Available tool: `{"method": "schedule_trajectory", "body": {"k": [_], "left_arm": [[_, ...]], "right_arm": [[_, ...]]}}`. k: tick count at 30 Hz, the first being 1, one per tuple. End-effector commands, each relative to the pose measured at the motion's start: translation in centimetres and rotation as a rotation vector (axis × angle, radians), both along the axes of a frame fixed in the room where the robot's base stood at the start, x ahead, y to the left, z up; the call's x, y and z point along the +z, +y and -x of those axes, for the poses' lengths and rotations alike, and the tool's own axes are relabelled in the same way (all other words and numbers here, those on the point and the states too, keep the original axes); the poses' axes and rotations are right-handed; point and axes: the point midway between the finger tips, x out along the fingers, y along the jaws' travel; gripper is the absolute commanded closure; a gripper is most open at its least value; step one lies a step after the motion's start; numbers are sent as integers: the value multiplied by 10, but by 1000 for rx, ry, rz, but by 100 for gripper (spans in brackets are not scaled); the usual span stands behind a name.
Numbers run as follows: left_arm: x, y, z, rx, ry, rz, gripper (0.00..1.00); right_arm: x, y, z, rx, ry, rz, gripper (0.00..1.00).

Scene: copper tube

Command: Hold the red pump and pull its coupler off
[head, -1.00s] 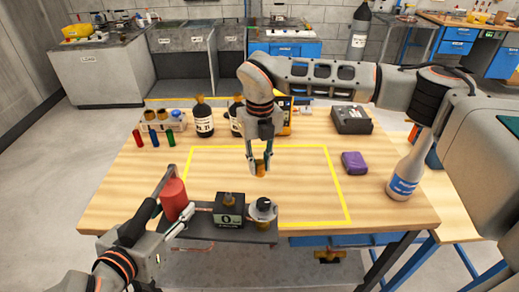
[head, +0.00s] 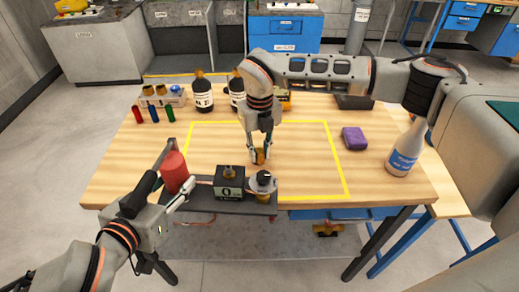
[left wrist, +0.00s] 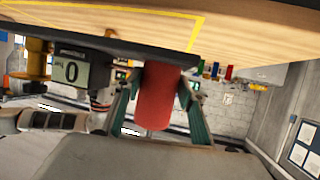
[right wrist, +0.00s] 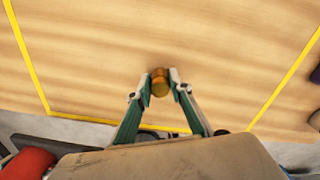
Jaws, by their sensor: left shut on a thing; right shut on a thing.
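The red pump (head: 174,172) stands on the dark base plate (head: 205,206) at the table's front left. It also shows in the left wrist view (left wrist: 156,98) between the fingers. My left gripper (head: 180,193) is shut on it. The brass coupler (head: 259,156) is in my right gripper (head: 259,157), apart from the pump, inside the yellow outline. The right wrist view shows the coupler (right wrist: 160,83) between the fingertips, at or just above the wood; I cannot tell if it touches.
On the plate beside the pump are a black gauge box (head: 229,184) and a round silver-topped part (head: 263,184). Bottles (head: 202,92) and a rack (head: 160,96) stand at the back. A purple block (head: 354,138) and a white bottle (head: 405,152) are at right. The outlined area is mostly clear.

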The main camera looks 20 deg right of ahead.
Motion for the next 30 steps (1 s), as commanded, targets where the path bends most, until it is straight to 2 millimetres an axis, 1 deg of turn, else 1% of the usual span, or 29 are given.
{"method": "schedule_trajectory", "body": {"k": [1,3,4,5,6,16,20,25,30], "left_arm": [[7,-1,-1,-2,-15,9,100],[6,-1,-1,-1,-13,9,100],[6,-1,-1,-2,-14,8,100],[6,-1,-1,-2,-14,8,100],[6,-1,-1,-2,-15,9,100],[7,-1,-1,-2,-15,9,100],[7,-1,-1,-2,-15,9,100],[5,-1,-1,-1,-13,9,100],[3,-1,-1,-1,-13,9,100]], "right_arm": [[0,0,0,0,0,0,100],[-2,0,0,0,0,0,100],[-2,0,0,0,0,0,75],[-2,0,0,0,0,0,67],[-2,0,0,0,0,0,63],[-1,0,0,0,0,0,63],[5,0,-1,0,-2,0,63],[24,0,-1,0,-3,0,63],[52,-1,-1,0,-3,0,63]]}}
